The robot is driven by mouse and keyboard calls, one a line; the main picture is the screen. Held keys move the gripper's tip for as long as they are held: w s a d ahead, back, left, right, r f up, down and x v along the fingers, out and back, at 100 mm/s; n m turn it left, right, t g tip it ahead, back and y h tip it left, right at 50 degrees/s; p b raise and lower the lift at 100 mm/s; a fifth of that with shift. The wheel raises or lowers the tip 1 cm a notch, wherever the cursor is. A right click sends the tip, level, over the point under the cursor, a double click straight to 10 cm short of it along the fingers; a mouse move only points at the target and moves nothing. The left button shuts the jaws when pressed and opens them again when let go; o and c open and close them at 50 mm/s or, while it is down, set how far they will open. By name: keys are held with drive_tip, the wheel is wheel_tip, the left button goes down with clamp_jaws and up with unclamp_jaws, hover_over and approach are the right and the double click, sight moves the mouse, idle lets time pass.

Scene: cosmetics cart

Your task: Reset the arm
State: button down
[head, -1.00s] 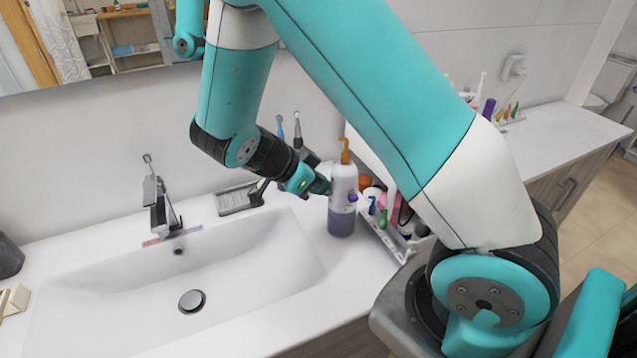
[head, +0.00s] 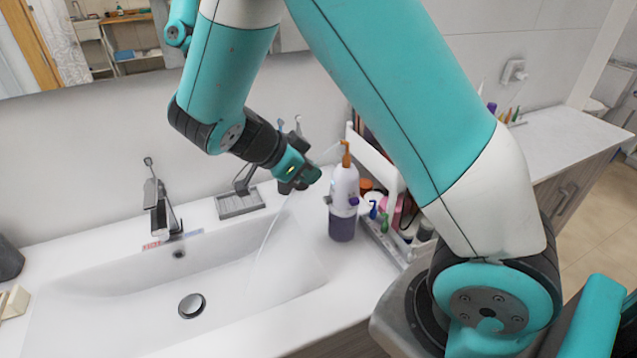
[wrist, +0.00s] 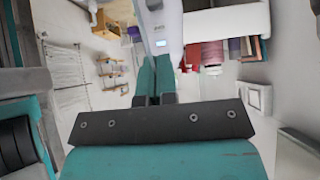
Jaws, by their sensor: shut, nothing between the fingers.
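My arm reaches in from the right in the head view, and my gripper (head: 298,180) hangs above the right end of the sink, just left of the pump bottle. In the wrist view my gripper (wrist: 155,99) shows its two fingers close together, with nothing between them. The white and purple pump bottle (head: 343,190) with an orange pump stands upright on the counter, apart from the gripper as far as the head view shows.
The white sink (head: 110,290) lies below, with a faucet (head: 160,205) at its back. A soap dish (head: 238,204) sits behind the sink. A cosmetics cart (head: 385,243) with several small items stands right of the bottle.

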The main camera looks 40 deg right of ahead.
drive_tip(key=v, duration=0.7)
drive_tip(key=s+a+r+n+t+y, duration=0.1)
drive_tip(key=s+a+n+y, duration=0.5)
drive_tip(key=n, duration=0.8)
drive_tip(key=s+a+r+n+t+y, duration=0.1)
drive_tip(key=s+a+r+n+y, duration=0.3)
drive_tip(key=s+n, duration=0.8)
drive_tip(key=a+n+y, duration=0.2)
drive_tip(key=a, duration=0.2)
drive_tip(key=shift+r+y+b, duration=0.2)
drive_tip(key=shift+y+b, duration=0.1)
drive_tip(key=shift+y, duration=0.1)
